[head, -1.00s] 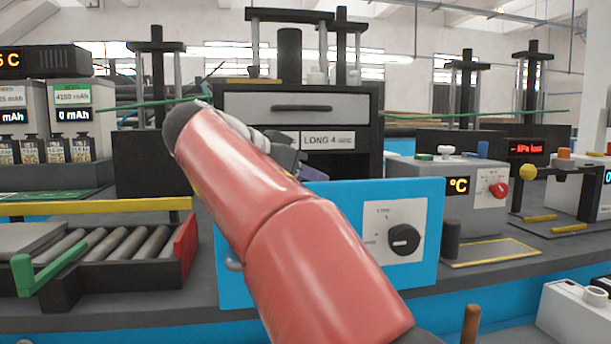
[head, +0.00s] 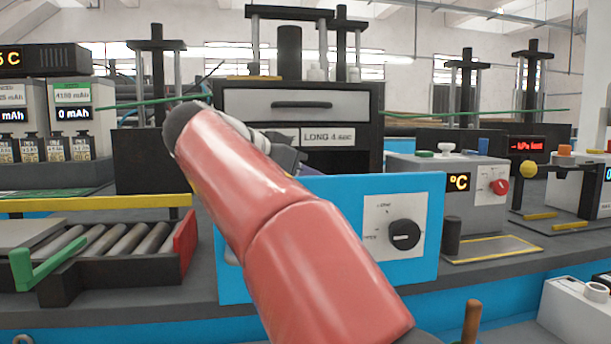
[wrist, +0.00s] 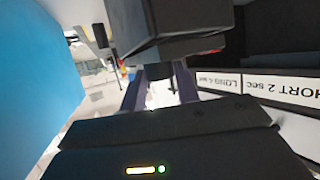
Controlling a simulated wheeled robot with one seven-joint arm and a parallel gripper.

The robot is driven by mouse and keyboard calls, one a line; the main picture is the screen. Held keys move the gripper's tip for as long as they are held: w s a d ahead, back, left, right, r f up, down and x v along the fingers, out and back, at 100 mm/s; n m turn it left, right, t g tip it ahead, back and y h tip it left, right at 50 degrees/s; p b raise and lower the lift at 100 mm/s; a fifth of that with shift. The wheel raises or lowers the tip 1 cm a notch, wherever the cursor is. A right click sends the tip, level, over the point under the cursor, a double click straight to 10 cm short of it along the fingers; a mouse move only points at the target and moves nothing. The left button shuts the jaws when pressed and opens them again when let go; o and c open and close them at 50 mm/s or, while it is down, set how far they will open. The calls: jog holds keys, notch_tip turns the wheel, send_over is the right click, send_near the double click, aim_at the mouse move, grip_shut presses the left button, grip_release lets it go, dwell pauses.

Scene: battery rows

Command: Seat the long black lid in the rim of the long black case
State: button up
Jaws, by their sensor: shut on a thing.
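In the wrist view my gripper (wrist: 158,92) is shut on a short dark stem (wrist: 159,71) between its fingers. The stem joins a large black block (wrist: 170,30) just beyond the fingertips; this looks like the long black lid, seen only in part. In the head view my red arm reaches forward and hides the fingers and whatever they hold. I cannot make out the long black case for certain in either view.
A blue panel with a black dial (head: 404,235) stands beside my arm. Behind it is a black cabinet with a grey drawer (head: 290,105) and a LONG 4 sec label (head: 328,137). A roller tray (head: 95,255) lies left. In the wrist view a blue surface (wrist: 35,85) is close at left.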

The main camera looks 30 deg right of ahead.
jog(key=shift+f+b, duration=0.5)
jog(key=shift+f, duration=0.1)
jog(key=shift+f, duration=0.4)
jog(key=shift+r+p, duration=0.35)
jog(key=shift+r, duration=0.4)
jog(key=shift+r, duration=0.1)
dwell(0.5)
jog(key=shift+f+b, duration=0.2)
jog(key=shift+b, duration=0.1)
dwell(0.8)
jog(key=shift+f+b, duration=0.3)
jog(key=shift+b, duration=0.05)
